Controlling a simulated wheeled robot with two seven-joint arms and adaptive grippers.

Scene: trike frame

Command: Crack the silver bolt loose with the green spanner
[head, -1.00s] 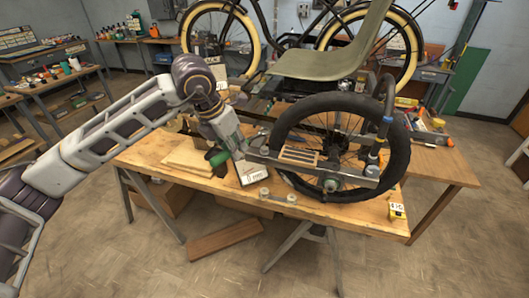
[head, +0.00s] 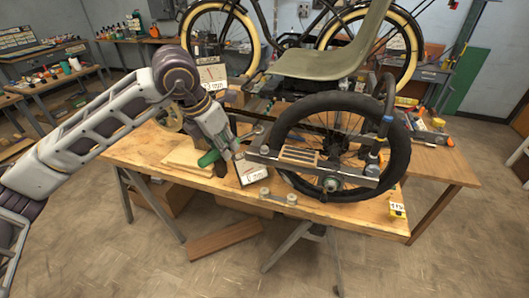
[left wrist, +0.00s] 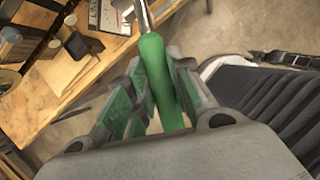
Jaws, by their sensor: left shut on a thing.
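The green spanner's handle (head: 208,158) is in my left gripper (head: 222,150), above the near left part of the workbench. In the left wrist view, the green handle (left wrist: 165,85) lies between the two fingers of my left gripper (left wrist: 155,95). Its silver shaft (left wrist: 142,14) runs out of the top edge, so the far end is hidden there. The black-tyred wheel (head: 398,155) stands in a metal frame (head: 352,180) to the right of the gripper, apart from it. I cannot make out the silver bolt for certain. My right gripper is not in view.
The wooden workbench (head: 330,214) carries a wooden block (head: 185,160) at left and a white sign (head: 252,172) near the gripper. Small round parts (head: 291,198) lie by the front edge. A green seat (head: 325,62) and a bicycle stand behind.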

